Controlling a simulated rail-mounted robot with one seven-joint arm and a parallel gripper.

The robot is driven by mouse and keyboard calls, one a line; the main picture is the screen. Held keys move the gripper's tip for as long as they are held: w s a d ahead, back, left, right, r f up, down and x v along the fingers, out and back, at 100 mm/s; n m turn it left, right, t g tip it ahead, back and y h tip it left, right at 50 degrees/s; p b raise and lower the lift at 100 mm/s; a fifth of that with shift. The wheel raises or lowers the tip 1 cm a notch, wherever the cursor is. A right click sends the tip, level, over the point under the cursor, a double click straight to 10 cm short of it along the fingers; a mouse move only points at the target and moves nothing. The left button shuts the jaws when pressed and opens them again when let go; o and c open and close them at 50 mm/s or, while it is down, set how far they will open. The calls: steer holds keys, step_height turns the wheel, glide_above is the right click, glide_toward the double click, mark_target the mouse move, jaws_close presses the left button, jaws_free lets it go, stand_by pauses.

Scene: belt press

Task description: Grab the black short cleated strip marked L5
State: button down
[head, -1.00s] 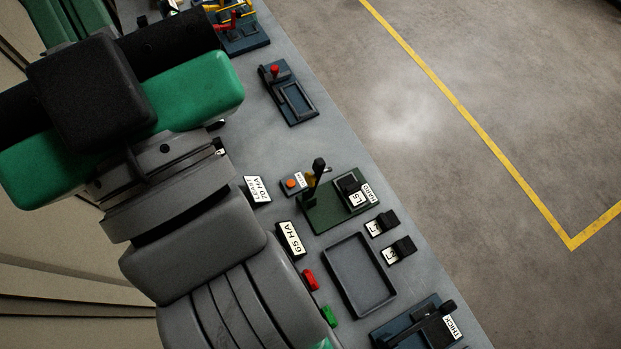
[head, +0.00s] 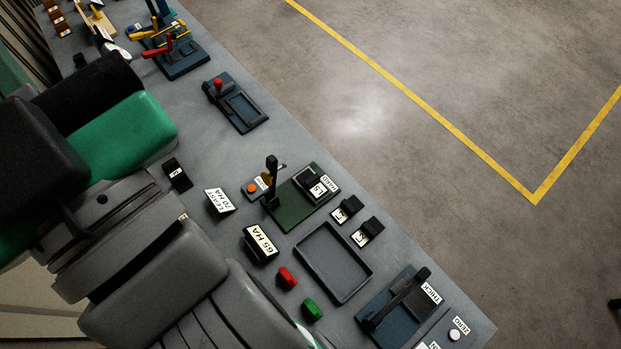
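A short black strip (head: 310,178) sits on the dark green fixture marked HARD; its white label (head: 320,188) seems to read L5. Two similar black pieces with white tags stand beside the empty tray, an upper one (head: 350,204) and a lower one (head: 372,225); their tags are too small to read surely. Another small black tagged piece (head: 180,180) lies further left, close to my arm. Cleats cannot be made out on any of them. My arm's green, black and grey links cover the left and lower left. My gripper's fingers are not in view.
The green fixture (head: 284,212) has an upright black lever (head: 271,172). An empty dark tray (head: 300,252), a blue fixture marked THICK (head: 375,325), red (head: 287,277) and green (head: 312,310) blocks, and signs 65 HA (head: 261,240) and LEAST 70 HA (head: 219,201) stand nearby. Open floor lies right.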

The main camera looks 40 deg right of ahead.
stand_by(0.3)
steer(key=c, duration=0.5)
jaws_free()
